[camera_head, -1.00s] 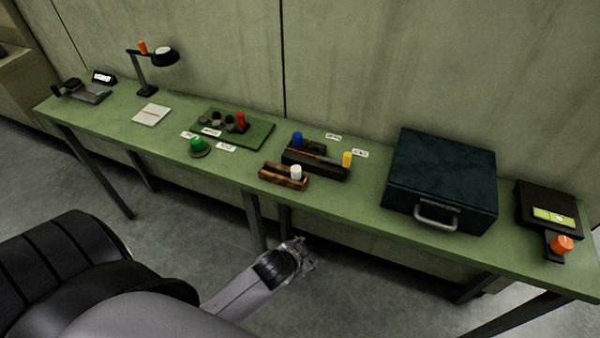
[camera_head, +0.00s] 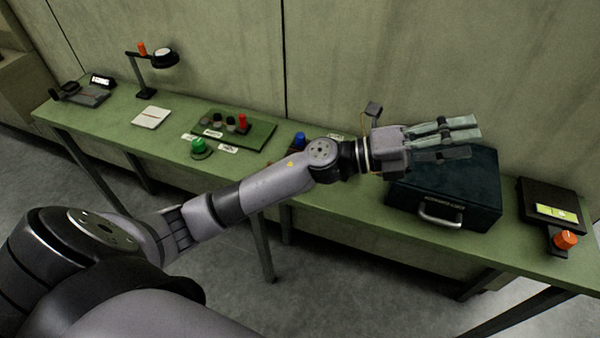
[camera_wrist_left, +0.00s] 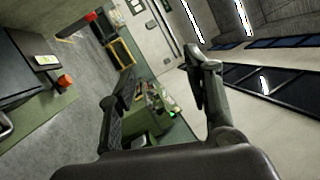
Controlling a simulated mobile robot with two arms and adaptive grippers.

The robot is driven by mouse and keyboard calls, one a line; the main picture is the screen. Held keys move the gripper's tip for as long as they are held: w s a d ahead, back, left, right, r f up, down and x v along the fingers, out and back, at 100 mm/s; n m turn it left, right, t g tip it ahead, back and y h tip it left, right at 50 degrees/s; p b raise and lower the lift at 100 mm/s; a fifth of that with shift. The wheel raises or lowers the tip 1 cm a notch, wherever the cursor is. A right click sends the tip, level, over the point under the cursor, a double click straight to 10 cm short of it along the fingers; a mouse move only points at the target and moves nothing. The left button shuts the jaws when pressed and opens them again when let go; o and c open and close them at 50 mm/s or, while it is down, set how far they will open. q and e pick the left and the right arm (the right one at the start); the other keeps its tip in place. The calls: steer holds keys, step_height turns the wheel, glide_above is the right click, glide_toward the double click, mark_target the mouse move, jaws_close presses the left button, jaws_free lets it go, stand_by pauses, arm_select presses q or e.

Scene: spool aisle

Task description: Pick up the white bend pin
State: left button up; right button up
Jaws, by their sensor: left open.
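The white bend pin and the brown wooden block that held it are hidden behind my left arm in the head view. My left gripper (camera_head: 468,137) is open and empty. It is raised in front of the dark case (camera_head: 440,190), with its fingers pointing right. In the left wrist view my open left gripper (camera_wrist_left: 165,68) has its two fingers spread wide with nothing between them. I cannot make out the white pin in that view. My right gripper is in neither view.
On the green bench (camera_head: 350,215) stand a green button (camera_head: 200,147), a green board with a red peg (camera_head: 242,122), a blue peg (camera_head: 299,140), a desk lamp (camera_head: 145,70) and a black device with an orange knob (camera_head: 566,239). The knob also shows in the left wrist view (camera_wrist_left: 65,80).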

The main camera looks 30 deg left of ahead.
arm_select(q)
steer(key=s+a+f+m+g+y, duration=0.2)
steer(key=a+f+m+g+y, duration=0.3)
steer(key=f+m+g+y, duration=0.55)
steer(key=a+r+y, duration=0.2)
steer(key=a+y, duration=0.6)
steer(key=a, duration=1.7)
steer(key=shift+m, duration=0.35)
steer(key=f+p, duration=0.1)
steer(key=f, duration=0.2)
steer(key=f+p, duration=0.1)
steer(key=f, duration=0.3)
steer(key=w+f+p, duration=0.1)
steer(key=f, duration=0.3)
steer(key=shift+d+f, duration=0.15)
steer(key=shift+f, duration=0.05)
steer(key=f+p, duration=0.1)
steer(key=f, duration=0.1)
steer(key=f+p, duration=0.1)
steer(key=f, duration=0.2)
steer(key=shift+w+a, duration=0.15)
steer(key=shift+a, duration=0.05)
steer(key=shift+f, duration=0.15)
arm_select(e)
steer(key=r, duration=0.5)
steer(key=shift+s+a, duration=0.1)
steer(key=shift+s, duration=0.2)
arm_select(q)
steer(key=shift+c, duration=0.5)
